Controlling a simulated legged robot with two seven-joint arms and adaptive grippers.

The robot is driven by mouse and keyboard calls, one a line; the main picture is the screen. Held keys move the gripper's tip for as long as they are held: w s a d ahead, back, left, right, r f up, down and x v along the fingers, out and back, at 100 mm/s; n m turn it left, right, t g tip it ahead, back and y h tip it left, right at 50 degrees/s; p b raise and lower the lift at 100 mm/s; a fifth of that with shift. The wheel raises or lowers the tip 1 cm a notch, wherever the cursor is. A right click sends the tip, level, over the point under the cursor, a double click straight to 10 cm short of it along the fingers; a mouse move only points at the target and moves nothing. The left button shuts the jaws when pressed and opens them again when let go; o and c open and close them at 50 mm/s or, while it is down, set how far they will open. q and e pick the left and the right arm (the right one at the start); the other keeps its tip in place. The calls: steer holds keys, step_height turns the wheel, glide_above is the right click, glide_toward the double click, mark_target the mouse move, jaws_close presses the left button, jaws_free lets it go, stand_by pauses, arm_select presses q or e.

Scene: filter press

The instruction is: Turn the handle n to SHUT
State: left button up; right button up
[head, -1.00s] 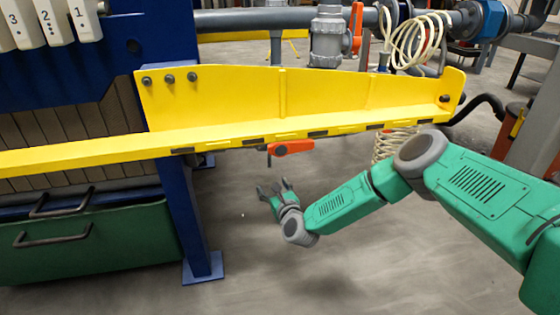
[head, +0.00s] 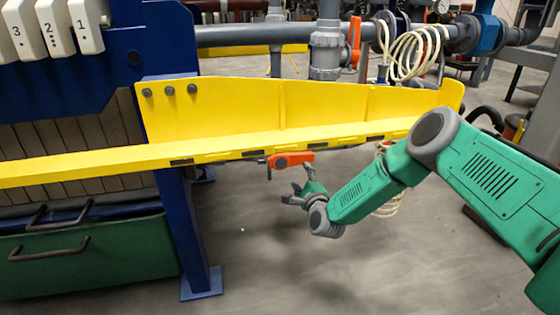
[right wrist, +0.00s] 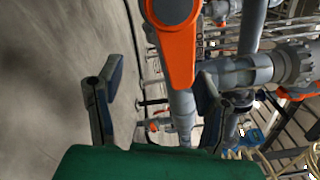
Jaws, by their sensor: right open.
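An orange lever handle (head: 292,159) with a grey pivot hangs just under the lower edge of the yellow beam. It lies roughly level in the head view. My right gripper (head: 289,194) is open and empty, a little below this handle and apart from it. In the right wrist view, the orange handle (right wrist: 178,50) shows large ahead, in the space between the two spread fingers of the gripper (right wrist: 150,88). No lettering on the handle can be read. My left gripper is not in view.
The yellow beam (head: 320,105) runs above my right forearm. A blue post (head: 187,235) and a green bin (head: 90,258) stand to the left. Another orange handle (head: 355,42) is on the grey pipe behind. A coiled white hose (head: 412,48) hangs at right. The floor below is clear.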

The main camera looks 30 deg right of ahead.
mark_target(297, 160)
steer(key=n, duration=0.1)
steer(key=w+d+r+n, duration=0.1)
steer(key=n, duration=0.1)
steer(key=w+d+n, duration=0.1)
steer(key=shift+w+r+n, duration=0.1)
steer(key=shift+r+n, duration=0.15)
steer(key=shift+n, duration=0.05)
steer(key=w, duration=0.2)
steer(key=w+r, duration=0.1)
steer(key=w, duration=0.1)
steer(key=shift+w, duration=0.1)
steer(key=shift+w+d+f, duration=0.1)
steer(key=shift+w+d, duration=0.05)
steer(key=shift+w, duration=0.2)
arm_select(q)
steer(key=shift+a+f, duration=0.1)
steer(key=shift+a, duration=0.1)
arm_select(e)
steer(key=shift+d, duration=0.1)
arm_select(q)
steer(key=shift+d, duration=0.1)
arm_select(e)
steer(key=shift+d+f, duration=0.1)
steer(key=shift+c, duration=0.4)
